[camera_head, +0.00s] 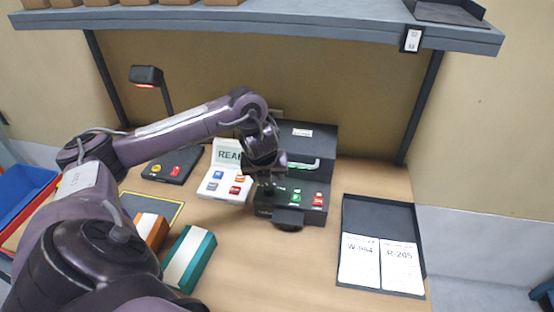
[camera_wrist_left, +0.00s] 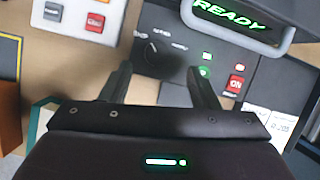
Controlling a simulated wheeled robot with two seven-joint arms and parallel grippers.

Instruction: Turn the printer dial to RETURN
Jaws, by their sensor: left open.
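The black printer (camera_head: 310,142) stands at the back middle of the table, with a control panel on its front. In the left wrist view its lit screen (camera_wrist_left: 232,14) reads READY in green. The dark round dial (camera_wrist_left: 150,52) is on the panel, with a short white pointer mark and small labels around it that I cannot read. My left gripper (camera_wrist_left: 160,70) is open, its fingers apart just in front of the dial; I cannot tell whether they touch it. In the head view the left gripper (camera_head: 268,184) hangs over the panel's left part and hides the dial. My right gripper is not in view.
A green button (camera_wrist_left: 204,72) and a red button (camera_wrist_left: 235,87) sit right of the dial. A white button unit (camera_head: 222,185) stands left of the printer. A black tray (camera_head: 379,218) with labels W-984 and R-205 lies right. Orange and teal boxes (camera_head: 190,258) lie front left.

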